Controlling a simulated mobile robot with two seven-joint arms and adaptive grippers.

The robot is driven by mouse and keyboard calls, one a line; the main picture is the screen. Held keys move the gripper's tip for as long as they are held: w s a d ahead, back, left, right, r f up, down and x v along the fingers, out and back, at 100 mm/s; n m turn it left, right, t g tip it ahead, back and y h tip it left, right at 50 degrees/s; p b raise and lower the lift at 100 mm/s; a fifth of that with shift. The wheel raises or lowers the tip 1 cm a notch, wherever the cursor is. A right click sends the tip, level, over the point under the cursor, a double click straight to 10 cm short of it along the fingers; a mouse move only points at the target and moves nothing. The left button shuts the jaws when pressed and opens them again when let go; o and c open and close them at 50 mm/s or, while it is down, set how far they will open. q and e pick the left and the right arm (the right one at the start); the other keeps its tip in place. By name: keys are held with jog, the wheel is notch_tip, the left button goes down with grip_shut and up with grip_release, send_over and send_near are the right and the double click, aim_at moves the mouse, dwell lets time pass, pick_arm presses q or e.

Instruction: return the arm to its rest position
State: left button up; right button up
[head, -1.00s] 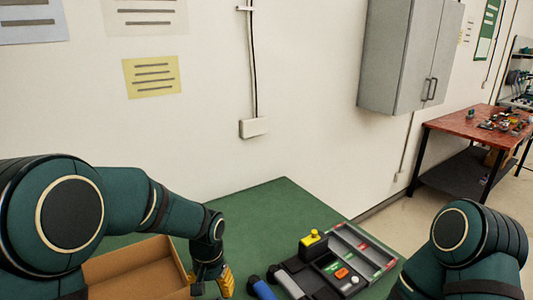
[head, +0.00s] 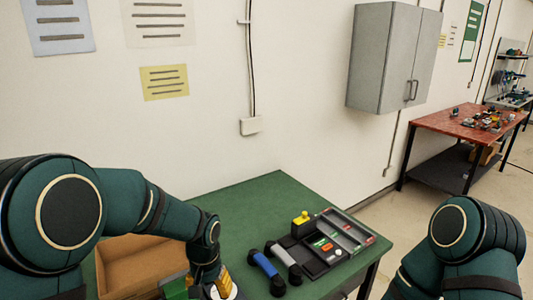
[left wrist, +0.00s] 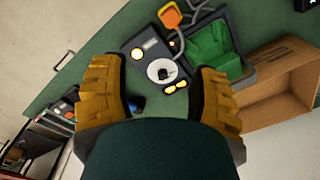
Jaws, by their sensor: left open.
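My left gripper (head: 222,286) is at the bottom of the head view, low over the front of the green table (head: 245,205). In the left wrist view, its two yellow-padded fingers (left wrist: 160,82) are spread wide with nothing held between them. Past the fingertips lies a dark device (left wrist: 150,60) with a white dial, an orange part and a cable. My left arm comes in bent from the left. My right arm shows at the right edge of the head view; its gripper is out of the picture.
An open cardboard box (head: 125,262) stands beside the left arm. Blue (head: 267,272) and grey (head: 284,262) handles lie right of the left gripper. A dark console with a yellow button (head: 302,217) and a grey tray (head: 350,232) lie further right. The table's back is clear.

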pick_arm(q)
notch_tip(320, 180, down, 11)
jog(key=s+n+h, duration=0.1)
jog(key=s, duration=0.2)
jog(key=s+d+f+n+h, duration=0.1)
jog(key=s+f+n+h, duration=0.25)
jog(key=s+f, duration=1.2)
jog(key=shift+m+t+y, duration=0.25)
jog(key=shift+m+t, duration=0.1)
jog(key=shift+t, duration=0.35)
jog(key=w+d+f+b, duration=0.3)
jog(key=b, duration=0.7)
jog(key=shift+w, duration=0.2)
pick_arm(e)
notch_tip(320, 180, down, 11)
jog(key=shift+s+a+g, duration=0.3)
jog(key=shift+s, duration=0.15)
jog(key=shift+r, duration=0.2)
